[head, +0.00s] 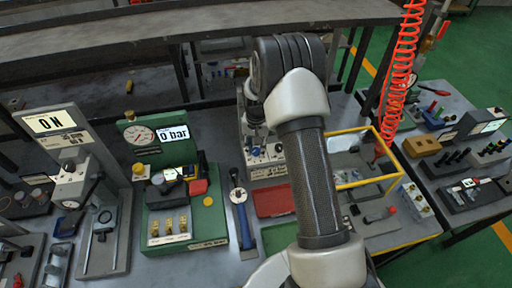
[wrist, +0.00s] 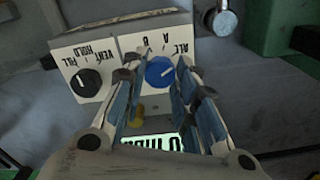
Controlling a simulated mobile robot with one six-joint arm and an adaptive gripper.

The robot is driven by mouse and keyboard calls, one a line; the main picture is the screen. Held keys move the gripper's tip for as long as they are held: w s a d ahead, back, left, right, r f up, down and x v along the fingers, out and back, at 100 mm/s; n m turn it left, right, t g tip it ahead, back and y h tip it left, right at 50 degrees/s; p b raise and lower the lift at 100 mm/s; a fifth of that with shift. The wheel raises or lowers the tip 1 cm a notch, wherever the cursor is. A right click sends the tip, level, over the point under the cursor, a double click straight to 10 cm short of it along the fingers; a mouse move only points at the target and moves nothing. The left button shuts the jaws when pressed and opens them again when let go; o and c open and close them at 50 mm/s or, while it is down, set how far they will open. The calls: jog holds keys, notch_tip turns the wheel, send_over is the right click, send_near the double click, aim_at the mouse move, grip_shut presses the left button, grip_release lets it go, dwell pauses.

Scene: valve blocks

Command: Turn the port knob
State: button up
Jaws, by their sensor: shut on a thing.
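The port knob (wrist: 160,71) is a round blue knob with a white pointer line. It sits on a white panel (wrist: 133,43) marked A, B and ALL, which appear upside down in the wrist view. My gripper (wrist: 156,76) has its two blue-padded fingers on either side of this knob and is shut on it. To the left is a black knob (wrist: 87,82) on a panel marked VENT, HOLD and FILL. In the head view the valve block (head: 266,157) stands behind my arm, which partly hides it; the knob cannot be made out there.
A lit display (wrist: 152,142) shows between my fingers, partly covered. A red tray (head: 273,200) lies before the block, and a yellow-framed box (head: 352,183) is to the right.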

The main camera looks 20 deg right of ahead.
aim_at(256, 150)
jog(key=o, duration=1.1)
notch_tip(256, 150, up, 12)
jog(key=shift+r, duration=0.1)
dwell(0.4)
